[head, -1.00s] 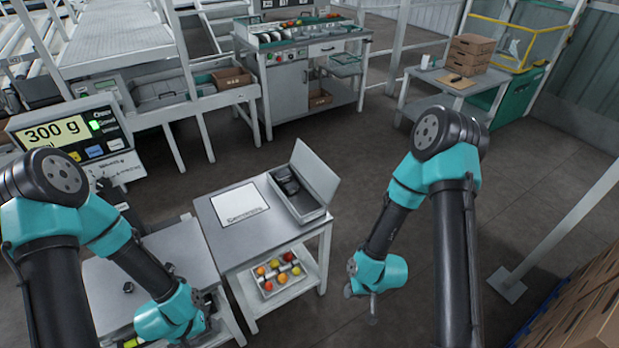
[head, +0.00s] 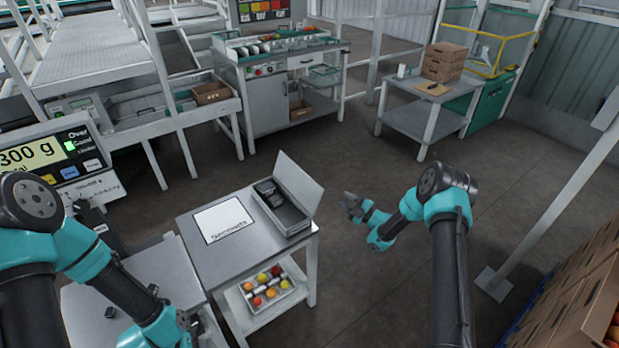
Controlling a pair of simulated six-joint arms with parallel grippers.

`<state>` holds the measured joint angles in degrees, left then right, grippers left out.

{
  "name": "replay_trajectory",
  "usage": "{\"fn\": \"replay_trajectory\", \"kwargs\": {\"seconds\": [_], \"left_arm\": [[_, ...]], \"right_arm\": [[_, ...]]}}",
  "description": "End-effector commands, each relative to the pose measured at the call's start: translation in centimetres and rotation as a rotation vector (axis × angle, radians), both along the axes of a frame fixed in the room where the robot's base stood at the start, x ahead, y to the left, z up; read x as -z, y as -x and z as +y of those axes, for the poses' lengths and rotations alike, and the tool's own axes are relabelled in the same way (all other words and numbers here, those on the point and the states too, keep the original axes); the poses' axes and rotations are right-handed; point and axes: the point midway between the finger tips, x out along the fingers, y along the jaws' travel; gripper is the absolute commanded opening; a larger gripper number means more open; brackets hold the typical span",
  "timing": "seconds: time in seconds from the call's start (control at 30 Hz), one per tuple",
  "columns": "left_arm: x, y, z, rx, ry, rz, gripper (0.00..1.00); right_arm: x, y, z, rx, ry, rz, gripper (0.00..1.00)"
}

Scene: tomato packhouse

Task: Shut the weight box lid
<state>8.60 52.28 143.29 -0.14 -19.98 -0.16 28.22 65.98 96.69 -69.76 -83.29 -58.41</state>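The weight box (head: 284,215) is a grey box on the right part of a small steel table. Its flat grey lid (head: 299,183) stands open, tilted up along the box's right and far side. Dark pieces (head: 268,192) lie inside the box. My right gripper (head: 347,202) is to the right of the lid, apart from it, over the floor. It looks empty, but it is too small to tell how far its fingers are apart.
A white sign (head: 222,220) lies left of the box on the steel table (head: 195,240). A tray of tomatoes (head: 266,304) sits on the lower shelf. A scale display (head: 50,160) stands at left. A white post (head: 540,215) rises at right; the floor between is clear.

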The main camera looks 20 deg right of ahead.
Motion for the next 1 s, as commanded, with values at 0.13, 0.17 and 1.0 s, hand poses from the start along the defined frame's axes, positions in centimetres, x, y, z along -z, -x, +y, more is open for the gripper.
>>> {"fn": "replay_trajectory", "kwargs": {"seconds": [0.13, 0.17, 1.0], "left_arm": [[0.0, 0.0, 0.0, 0.0, 0.0, 0.0, 0.66], [0.0, 0.0, 0.0, 0.0, 0.0, 0.0, 0.66], [0.0, 0.0, 0.0, 0.0, 0.0, 0.0, 0.66]], "right_arm": [[0.0, 0.0, 0.0, 0.0, -0.001, 0.002, 0.36], [0.0, 0.0, 0.0, 0.001, -0.001, 0.003, 0.36], [-2.0, -7.5, 6.1, -0.002, -0.002, 0.005, 0.36]]}}
